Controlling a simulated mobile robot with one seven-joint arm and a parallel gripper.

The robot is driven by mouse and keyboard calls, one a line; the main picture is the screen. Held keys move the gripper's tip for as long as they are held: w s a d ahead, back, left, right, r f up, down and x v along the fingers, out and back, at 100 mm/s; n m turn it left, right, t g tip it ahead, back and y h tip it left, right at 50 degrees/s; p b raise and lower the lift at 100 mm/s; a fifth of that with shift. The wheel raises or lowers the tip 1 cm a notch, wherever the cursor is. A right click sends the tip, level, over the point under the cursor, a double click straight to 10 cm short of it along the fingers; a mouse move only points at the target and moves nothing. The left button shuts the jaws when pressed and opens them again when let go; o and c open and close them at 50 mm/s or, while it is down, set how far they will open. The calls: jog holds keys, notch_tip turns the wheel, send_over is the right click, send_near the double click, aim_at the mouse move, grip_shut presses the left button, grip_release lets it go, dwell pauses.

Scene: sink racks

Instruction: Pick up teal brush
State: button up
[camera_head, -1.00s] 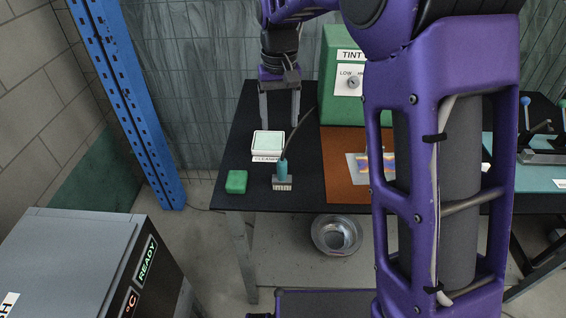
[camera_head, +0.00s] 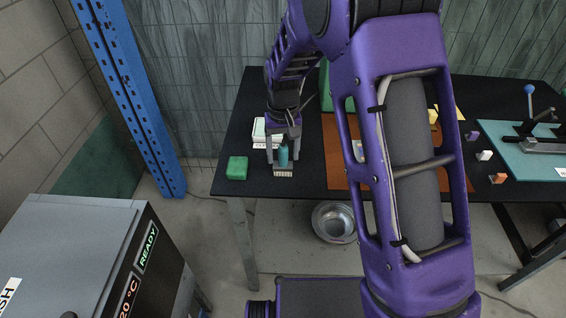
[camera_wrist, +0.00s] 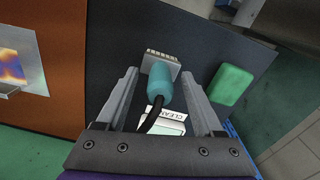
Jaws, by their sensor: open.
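The teal brush (camera_head: 283,157) stands on the black table near its front left, with its pale bristle head (camera_head: 284,172) down on the tabletop. In the wrist view its teal body (camera_wrist: 160,84) lies between the two fingers, with the bristle block (camera_wrist: 161,62) beyond the fingertips and a dark thin handle curving back toward me. My gripper (camera_head: 283,160) is open around the brush; it also shows in the wrist view (camera_wrist: 160,78). A gap shows on both sides of the brush, so no finger visibly grips it.
A green sponge (camera_head: 237,168) lies just left of the brush. A white labelled "CLEAN" box (camera_wrist: 168,122) sits behind it, partly hidden. A brown mat (camera_head: 333,165) lies to the right. A metal bowl (camera_head: 334,222) is below the table edge.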

jog(key=shift+f, duration=0.6)
grip_shut()
jog(key=shift+r, duration=0.1)
